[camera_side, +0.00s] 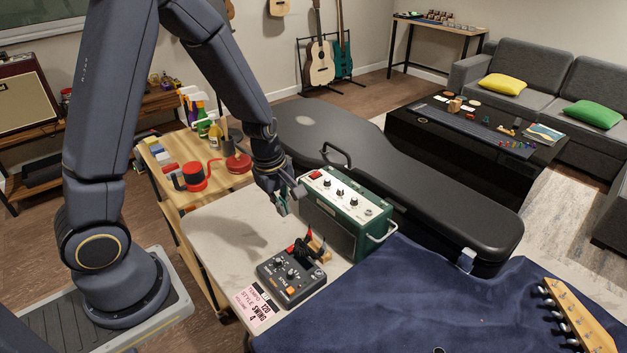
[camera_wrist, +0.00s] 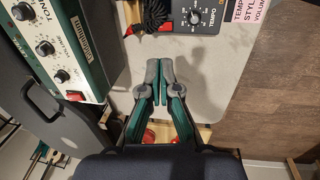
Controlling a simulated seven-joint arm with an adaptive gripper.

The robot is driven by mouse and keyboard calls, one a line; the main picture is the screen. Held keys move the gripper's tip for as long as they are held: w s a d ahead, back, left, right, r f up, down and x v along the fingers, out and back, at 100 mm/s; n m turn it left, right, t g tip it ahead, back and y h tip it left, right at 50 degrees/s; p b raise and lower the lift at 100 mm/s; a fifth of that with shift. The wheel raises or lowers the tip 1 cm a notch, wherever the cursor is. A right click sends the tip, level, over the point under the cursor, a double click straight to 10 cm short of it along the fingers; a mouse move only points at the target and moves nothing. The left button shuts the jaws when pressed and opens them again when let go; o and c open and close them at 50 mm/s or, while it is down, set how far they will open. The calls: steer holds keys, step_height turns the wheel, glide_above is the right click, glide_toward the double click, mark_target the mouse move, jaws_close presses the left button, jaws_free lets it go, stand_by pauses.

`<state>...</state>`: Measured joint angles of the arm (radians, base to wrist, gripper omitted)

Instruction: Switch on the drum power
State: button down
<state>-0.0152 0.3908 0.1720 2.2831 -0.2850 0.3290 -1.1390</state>
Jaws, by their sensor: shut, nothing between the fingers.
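The drum machine (camera_side: 291,277), a dark grey box with several knobs and an orange button, sits on the pale bench top. Part of it, with the TEMPO knob, also shows at the top of the wrist view (camera_wrist: 205,22). I cannot make out which of its controls is the power switch or how it is set. My gripper (camera_side: 283,208) is shut and empty above the bench, behind the drum machine and left of the green amplifier. In the wrist view my gripper's fingertips (camera_wrist: 160,76) are together over bare bench, apart from the drum machine.
The green amplifier (camera_side: 330,226) stands close right of my gripper, with a black guitar case (camera_side: 430,178) behind. A pink settings card (camera_side: 257,306) lies in front. Blue cloth (camera_side: 400,310) covers the right.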

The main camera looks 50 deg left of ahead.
mark_target(288, 250)
steer(key=f, duration=0.4)
steer(key=w+f, duration=0.1)
steer(key=f, duration=0.3)
steer(key=w+f, duration=0.1)
steer(key=f, duration=0.4)
steer(key=shift+w+f+g, duration=0.15)
steer(key=shift+f+g, duration=0.15)
steer(key=shift+g, duration=0.1)
steer(key=shift+s, duration=0.2)
steer(key=shift+s, duration=0.85)
steer(key=shift+w+r, duration=0.1)
